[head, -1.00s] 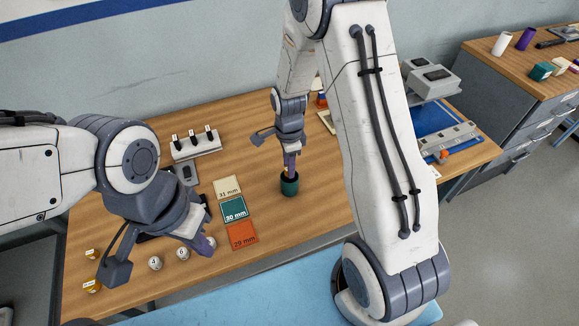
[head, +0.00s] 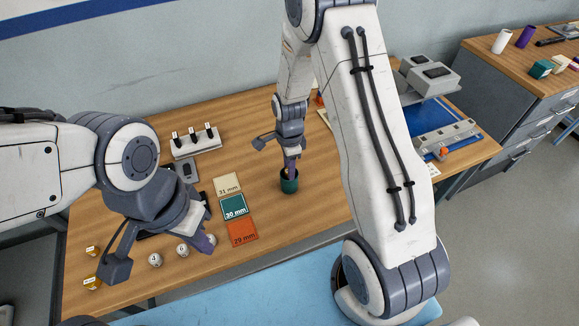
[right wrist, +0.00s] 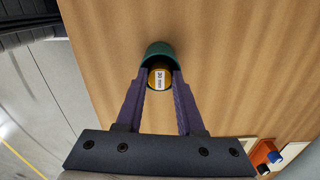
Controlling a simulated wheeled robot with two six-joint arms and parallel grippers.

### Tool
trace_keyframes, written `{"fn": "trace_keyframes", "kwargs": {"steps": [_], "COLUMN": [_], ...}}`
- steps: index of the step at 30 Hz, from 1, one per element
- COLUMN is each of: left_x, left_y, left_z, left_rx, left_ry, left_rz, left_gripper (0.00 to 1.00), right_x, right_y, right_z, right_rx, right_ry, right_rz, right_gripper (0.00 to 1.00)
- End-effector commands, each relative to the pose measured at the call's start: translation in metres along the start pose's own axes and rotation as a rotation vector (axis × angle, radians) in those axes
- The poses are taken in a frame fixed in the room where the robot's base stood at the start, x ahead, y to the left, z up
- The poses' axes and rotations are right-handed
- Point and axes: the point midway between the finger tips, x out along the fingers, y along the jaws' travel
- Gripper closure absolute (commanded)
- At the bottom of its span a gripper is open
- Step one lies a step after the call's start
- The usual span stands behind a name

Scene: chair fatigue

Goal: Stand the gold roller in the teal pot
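The teal pot (head: 289,186) stands on the wooden table, upright, and also shows in the right wrist view (right wrist: 159,49). The gold roller (right wrist: 159,82) has a white label that seems to read 30 mm. It sits between the fingers of my right gripper (right wrist: 160,76) at the pot's mouth, its lower part hidden. The fingers appear to touch its sides. In the head view my right gripper (head: 291,172) points down over the pot, its tips at or just inside the rim. My left gripper (head: 207,246) hangs over the table's front left; its finger gap is unclear.
Cards marked 31 mm (head: 227,184), 30 mm (head: 234,207) and 29 mm (head: 240,232) lie left of the pot. A grey rack (head: 194,142) stands behind them. White round pieces (head: 155,261) lie near my left gripper. The table around the pot is clear.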

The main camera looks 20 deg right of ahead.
Motion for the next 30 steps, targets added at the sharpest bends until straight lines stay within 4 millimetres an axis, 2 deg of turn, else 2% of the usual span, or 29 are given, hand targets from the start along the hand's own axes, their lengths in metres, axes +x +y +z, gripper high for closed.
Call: {"fn": "trace_keyframes", "kwargs": {"steps": [1, 4, 9, 10, 21, 24, 30], "left_x": [0.003, 0.003, -0.007, -0.003, 0.009, 0.01, 0.011], "left_y": [0.0, 0.0, 0.001, 0.0, -0.001, -0.001, -0.001], "left_z": [0.0, 0.0, -0.001, 0.0, 0.001, 0.001, 0.001], "left_rx": [0.0, 0.0, 0.0, 0.0, 0.0, 0.0, 0.0], "left_ry": [0.0, 0.0, 0.0, 0.001, 0.0, 0.0, 0.0], "left_rz": [0.0, 0.0, 0.0, 0.0, 0.0, 0.0, 0.0], "left_gripper": [1.0, 1.0, 1.0, 1.0, 1.0, 1.0, 1.0], "right_x": [0.009, 0.008, -0.009, -0.011, -0.094, -0.11, -0.129], "right_y": [0.004, 0.004, 0.003, 0.002, 0.001, 0.001, 0.004], "right_z": [0.0, 0.0, 0.0, 0.0, 0.0, 0.0, 0.005], "right_rx": [0.0, 0.0, 0.0, 0.0, 0.0, 0.0, -0.036], "right_ry": [0.0, 0.0, 0.0, 0.0, 0.0, 0.0, -0.001], "right_rz": [0.008, 0.008, 0.007, 0.005, 0.001, 0.002, 0.004], "right_gripper": [0.33, 0.33, 0.33, 0.33, 0.33, 0.33, 0.33]}}
